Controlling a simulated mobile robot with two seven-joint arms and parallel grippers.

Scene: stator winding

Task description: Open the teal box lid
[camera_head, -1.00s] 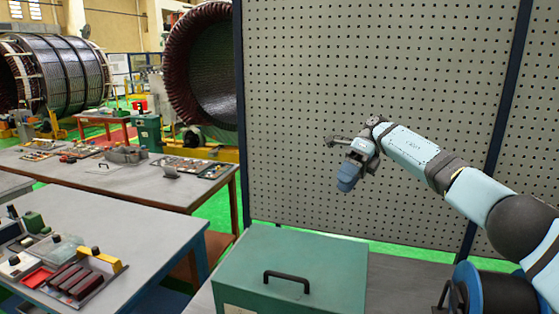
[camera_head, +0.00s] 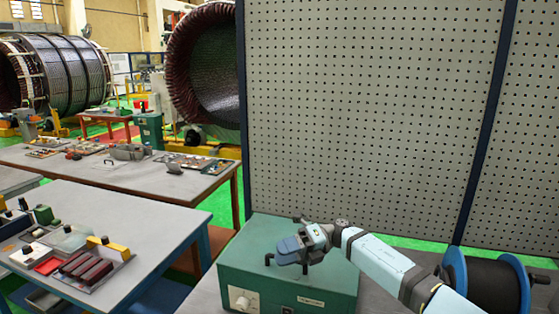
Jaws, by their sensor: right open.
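The teal box (camera_head: 300,292) stands on the grey table at the bottom centre, with its lid shut. A white dial and small labels show on its front face. A black handle sits on top of the lid; my right gripper (camera_head: 277,257) hides most of it. The right gripper comes in from the right and is over the lid at the handle, open. I cannot tell whether its fingers touch the handle. My left gripper is not in view.
A dark cable reel with blue flanges (camera_head: 455,268) stands right of the box. A perforated grey panel (camera_head: 360,110) rises behind it. A grey workbench (camera_head: 160,228) with trays of tools stands at left, separated by a gap.

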